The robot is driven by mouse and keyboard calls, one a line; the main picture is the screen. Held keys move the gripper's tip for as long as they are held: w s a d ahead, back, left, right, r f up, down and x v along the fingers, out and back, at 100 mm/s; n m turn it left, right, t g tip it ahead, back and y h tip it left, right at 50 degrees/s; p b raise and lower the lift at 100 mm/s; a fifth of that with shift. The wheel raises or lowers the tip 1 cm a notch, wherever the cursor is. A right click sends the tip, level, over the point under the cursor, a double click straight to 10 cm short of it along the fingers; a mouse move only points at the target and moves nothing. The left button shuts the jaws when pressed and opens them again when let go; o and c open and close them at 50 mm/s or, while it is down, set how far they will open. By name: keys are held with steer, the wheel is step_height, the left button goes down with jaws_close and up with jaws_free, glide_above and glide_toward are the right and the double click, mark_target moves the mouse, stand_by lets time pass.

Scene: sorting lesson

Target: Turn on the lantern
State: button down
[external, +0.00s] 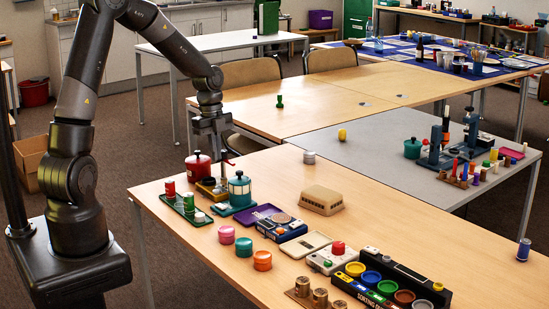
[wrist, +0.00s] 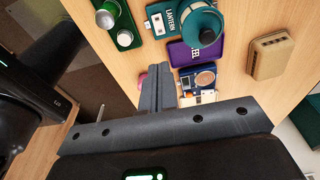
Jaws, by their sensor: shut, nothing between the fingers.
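The lantern (external: 239,190) is a teal, round-bodied thing with a dark top, standing upright on a teal base near the far left part of the wooden table. In the wrist view the lantern (wrist: 203,26) is at the top, with its base labelled LANTERN to its left. My gripper (external: 229,163) is above and slightly left of the lantern in the external view, pointing down. In the wrist view my gripper's fingers (wrist: 160,78) are shut together and empty, below the lantern's base in the picture.
A red pot (external: 198,168) and a dark-and-yellow device (external: 209,189) stand close left of the lantern. A green tray (external: 205,221) with cans is in front. A purple tray (external: 262,210) and blue device (external: 281,227) lie to the right.

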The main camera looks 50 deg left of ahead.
mark_target(222, 206)
steer(key=shift+f, duration=0.1)
steer(key=f, duration=0.4)
steer(key=d+f, duration=0.1)
steer(key=f, duration=0.4)
steer(key=d+f, duration=0.1)
steer(key=f, duration=0.3)
steer(key=shift+f, duration=0.35)
steer(key=shift+d+f, duration=0.1)
steer(key=shift+f, duration=0.05)
steer(key=shift+a, duration=0.2)
steer(key=shift+a, duration=0.7)
step_height(222, 206, up, 14)
steer(key=a, duration=0.2)
